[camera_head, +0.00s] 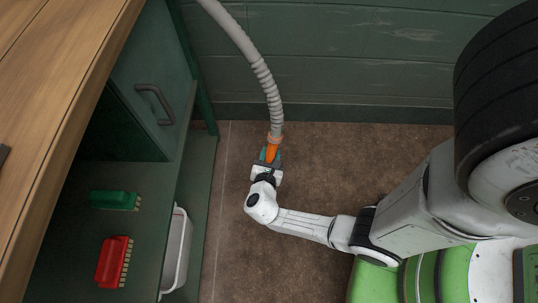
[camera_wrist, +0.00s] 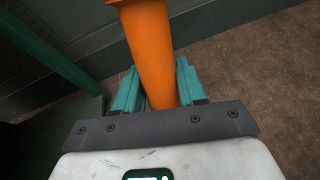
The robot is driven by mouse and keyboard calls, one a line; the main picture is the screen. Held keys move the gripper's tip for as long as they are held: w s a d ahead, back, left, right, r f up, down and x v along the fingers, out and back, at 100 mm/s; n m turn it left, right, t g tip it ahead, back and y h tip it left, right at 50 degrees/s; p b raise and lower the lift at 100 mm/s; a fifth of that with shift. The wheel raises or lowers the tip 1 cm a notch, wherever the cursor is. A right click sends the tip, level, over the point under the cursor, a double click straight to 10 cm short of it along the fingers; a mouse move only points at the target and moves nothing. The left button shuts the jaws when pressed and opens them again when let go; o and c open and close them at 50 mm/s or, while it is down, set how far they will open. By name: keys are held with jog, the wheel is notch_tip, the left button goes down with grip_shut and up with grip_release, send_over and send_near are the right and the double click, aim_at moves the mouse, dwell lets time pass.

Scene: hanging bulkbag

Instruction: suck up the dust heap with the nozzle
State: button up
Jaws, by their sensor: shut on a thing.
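The orange nozzle (camera_head: 271,152) hangs at the end of a grey ribbed hose (camera_head: 262,75) that comes down from the top of the head view. My gripper (camera_head: 269,158) is shut on the nozzle, with its teal fingers on either side of it. In the wrist view the nozzle (camera_wrist: 152,50) stands between the two fingers (camera_wrist: 158,92) and leans slightly. Its lower end is hidden behind the gripper body. I cannot make out a dust heap in either view.
A workbench with a wooden top (camera_head: 50,70) and green cabinet (camera_head: 150,80) stands on the left. Its lower shelf holds a green brush (camera_head: 115,200) and a red brush (camera_head: 114,262). A white bin (camera_head: 176,252) is beside it. A green wall (camera_head: 360,55) closes the back. Brown floor (camera_head: 340,165) is open.

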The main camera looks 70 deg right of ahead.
notch_tip(320, 180, down, 12)
jog(key=b, duration=1)
jog(key=shift+r+b, duration=0.15)
jog(key=shift+b, duration=0.15)
dwell(4.7)
notch_tip(320, 180, up, 10)
jog(key=p, duration=0.9)
